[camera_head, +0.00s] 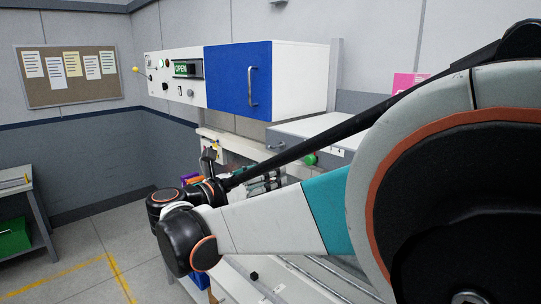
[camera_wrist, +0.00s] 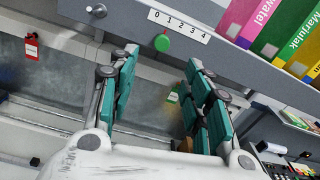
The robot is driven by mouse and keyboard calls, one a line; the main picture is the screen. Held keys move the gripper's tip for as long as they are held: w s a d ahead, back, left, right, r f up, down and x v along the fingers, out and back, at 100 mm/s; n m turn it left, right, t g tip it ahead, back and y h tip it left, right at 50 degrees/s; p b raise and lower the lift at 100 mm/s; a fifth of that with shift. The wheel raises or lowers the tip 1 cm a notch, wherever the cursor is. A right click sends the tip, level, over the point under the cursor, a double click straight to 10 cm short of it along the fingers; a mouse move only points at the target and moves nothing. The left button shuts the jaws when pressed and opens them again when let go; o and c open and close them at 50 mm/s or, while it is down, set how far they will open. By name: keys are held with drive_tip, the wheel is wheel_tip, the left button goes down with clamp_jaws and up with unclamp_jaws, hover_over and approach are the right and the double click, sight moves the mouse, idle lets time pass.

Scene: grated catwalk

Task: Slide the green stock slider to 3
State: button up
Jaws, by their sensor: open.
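The green stock slider (camera_wrist: 162,43) is a round green knob on the grey edge of a shelf or drawer unit. A white scale strip (camera_wrist: 180,25) marked 0 to 4 is just above it in the wrist view. The knob is roughly below the 1. My gripper (camera_wrist: 162,57) is open, with teal fingers on both sides of the knob's line of sight. The knob appears beyond and between the fingertips, with no clear contact. In the head view the green knob (camera_head: 310,159) shows just above my arm, which hides much of the gripper.
Pink, green and orange binders (camera_wrist: 285,30) stand above the edge, right of the scale. A silver knob (camera_wrist: 97,10) is left of it. A red tag (camera_wrist: 32,46) hangs far left. A white cabinet with a blue door (camera_head: 238,80) is above the workbench.

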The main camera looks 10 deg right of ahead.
sight(308, 161)
drive_tip(key=p+x, duration=0.2)
drive_tip(key=x, duration=1.2)
drive_tip(key=shift+s, duration=0.15)
drive_tip(key=shift+d, duration=0.1)
clamp_jaws()
